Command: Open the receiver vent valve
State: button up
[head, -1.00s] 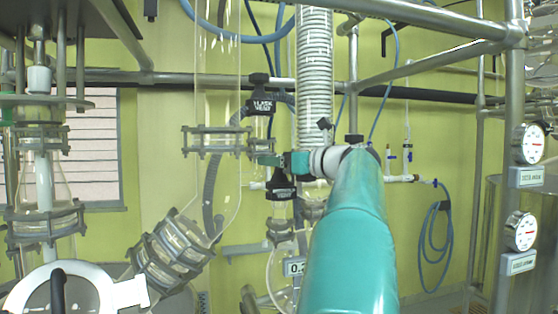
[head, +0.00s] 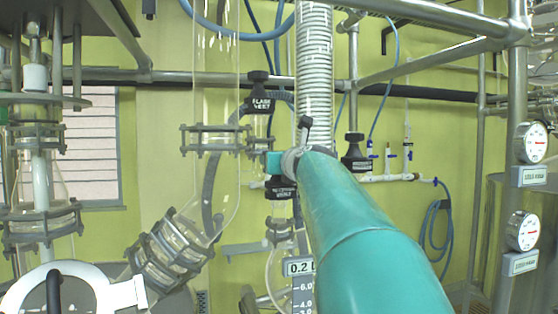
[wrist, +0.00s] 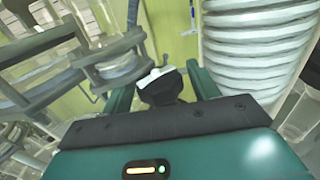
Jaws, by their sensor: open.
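In the head view a black knob with a tag reading FLASK VENT (head: 259,103) is at upper middle. A second black tagged valve (head: 281,188) is just below my gripper; its small lettering is hard to read. A third black knob with a tag (head: 355,158) is to the right of my arm. My gripper (head: 273,162) is mostly hidden behind my teal arm. In the wrist view my gripper (wrist: 160,92) is open, with a black knob with a pale top (wrist: 161,84) showing between its fingers. I cannot tell which valve this is or whether the fingers touch it.
A ribbed white hose (head: 314,60) hangs close to the right of my gripper and fills the wrist view's right side. A glass column with a metal clamp flange (head: 215,140) stands to the left. Steel frame pipes (head: 430,60) cross above right.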

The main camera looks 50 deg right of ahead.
jog(key=shift+w+d+f+m+g+h, duration=0.1)
jog(key=shift+w+f+m+g+h, duration=0.05)
jog(key=shift+w+m+g+h, duration=0.25)
jog(key=shift+s+m+h, duration=0.3)
jog(key=shift+s+h, duration=0.05)
jog(key=shift+h, duration=0.15)
jog(key=shift+w+g, duration=0.25)
jog(key=shift+g, duration=0.05)
jog(key=shift+s, duration=0.15)
jog(key=shift+c, duration=0.4)
jog(key=c, duration=0.7)
jog(key=shift+w+a+n+t+y, duration=0.25)
jog(key=shift+n+t+y, duration=0.25)
jog(key=shift+y, duration=0.2)
